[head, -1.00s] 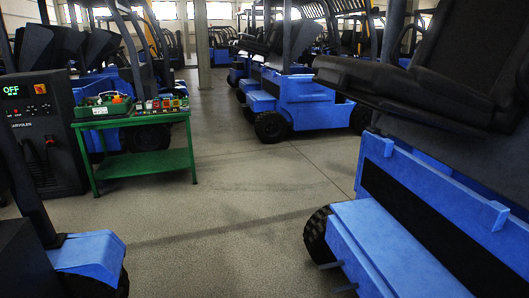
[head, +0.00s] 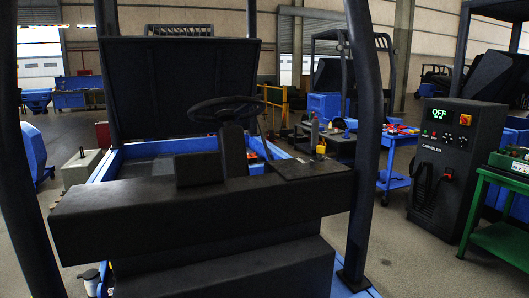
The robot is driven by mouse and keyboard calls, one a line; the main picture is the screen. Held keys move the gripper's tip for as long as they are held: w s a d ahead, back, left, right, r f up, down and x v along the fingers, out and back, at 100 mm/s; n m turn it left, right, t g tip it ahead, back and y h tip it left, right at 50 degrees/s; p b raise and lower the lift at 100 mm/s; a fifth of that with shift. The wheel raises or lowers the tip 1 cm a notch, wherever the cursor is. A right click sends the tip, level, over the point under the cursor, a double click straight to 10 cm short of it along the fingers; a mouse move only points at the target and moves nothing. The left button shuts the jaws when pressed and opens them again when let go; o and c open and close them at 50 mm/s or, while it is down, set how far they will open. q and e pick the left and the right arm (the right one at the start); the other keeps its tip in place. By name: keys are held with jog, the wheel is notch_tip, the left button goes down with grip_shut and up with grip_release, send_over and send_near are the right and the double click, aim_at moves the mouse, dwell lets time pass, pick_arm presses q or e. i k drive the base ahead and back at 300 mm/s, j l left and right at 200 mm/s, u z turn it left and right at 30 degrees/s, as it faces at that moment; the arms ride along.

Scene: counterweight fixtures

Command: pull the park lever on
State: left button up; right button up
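I cannot tell for sure which part is the park lever. A thin upright lever with a dark knob (head: 81,152) stands on a light grey block (head: 82,168) to the left of the wheel. A small yellow handle (head: 320,149) shows right of the wheel, near a dark flat panel (head: 312,168). Neither of my grippers is in view.
Black upright posts (head: 364,130) of the forklift frame stand near on both sides. A black charger cabinet (head: 455,165) reading OFF, a green table (head: 500,230) and a blue cart (head: 396,180) stand to the right. Open floor (head: 400,265) lies between the forklift and the cabinet.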

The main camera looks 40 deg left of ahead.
aim_at(315, 121)
jog(key=i+l+u, duration=0.3)
jog(key=u, duration=0.2)
jog(key=i+l+u, duration=0.7)
jog(key=l+u, duration=0.3)
jog(key=i+l+z, duration=0.25)
jog(key=k+j, duration=0.1)
